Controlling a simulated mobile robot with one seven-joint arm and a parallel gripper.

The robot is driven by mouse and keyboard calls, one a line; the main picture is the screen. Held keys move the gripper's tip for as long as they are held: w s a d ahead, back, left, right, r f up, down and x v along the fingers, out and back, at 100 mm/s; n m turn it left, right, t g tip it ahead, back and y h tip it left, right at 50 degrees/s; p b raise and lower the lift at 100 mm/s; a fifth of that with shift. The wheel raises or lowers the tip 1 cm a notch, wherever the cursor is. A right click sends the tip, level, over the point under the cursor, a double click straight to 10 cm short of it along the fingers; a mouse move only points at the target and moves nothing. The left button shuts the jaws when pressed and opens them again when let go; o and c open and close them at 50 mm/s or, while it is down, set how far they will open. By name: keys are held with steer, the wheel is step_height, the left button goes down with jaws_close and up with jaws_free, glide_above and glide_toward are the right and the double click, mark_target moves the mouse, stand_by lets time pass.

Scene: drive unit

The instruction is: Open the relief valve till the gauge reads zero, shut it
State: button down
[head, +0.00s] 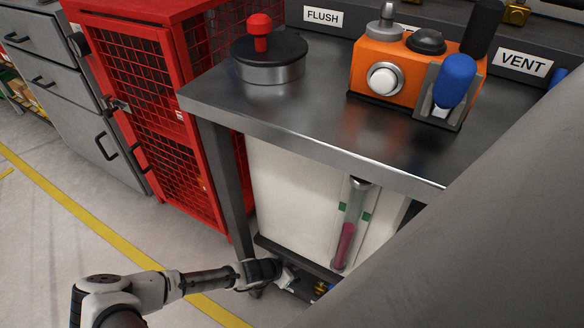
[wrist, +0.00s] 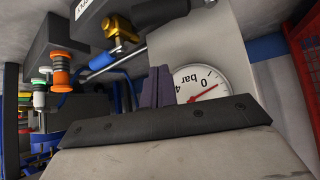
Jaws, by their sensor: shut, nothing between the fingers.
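In the wrist view, a round white gauge (wrist: 200,84) with a red needle appears upside down. Its face shows "0", "bar" and "4", and its lower part is hidden behind my gripper's dark body. The needle slants up to the right, near the 0 side; I cannot tell the exact reading. A brass valve fitting (wrist: 120,28) is on a dark block at the upper left; I cannot tell whether it is the relief valve or whether it is open. My gripper (wrist: 160,75) is shut and empty, beside the gauge. In the head view my gripper (head: 286,277) is low beneath the bench, partly hidden.
A steel bench (head: 330,130) overhangs my gripper. It bears an orange unit (head: 372,55) and a round pot (head: 270,68). A red mesh cabinet (head: 160,120) stands to the left. A sight tube (head: 350,225) is on the white tank. Orange and green fittings (wrist: 61,78) crowd the wrist view's left.

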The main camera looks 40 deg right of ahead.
steer(key=b+x, duration=0.3)
steer(key=x, duration=0.5)
steer(key=shift+a+r+p, duration=0.35)
steer(key=shift+a+p, duration=0.1)
steer(key=shift+p, duration=0.7)
steer(key=shift+a+f+p, duration=0.25)
steer(key=shift+a+p, duration=0.4)
steer(key=shift+p, duration=0.6)
steer(key=shift+a+f, duration=0.35)
steer(key=shift+a, duration=0.1)
steer(key=shift+a+f, duration=0.15)
steer(key=shift+a, duration=0.4)
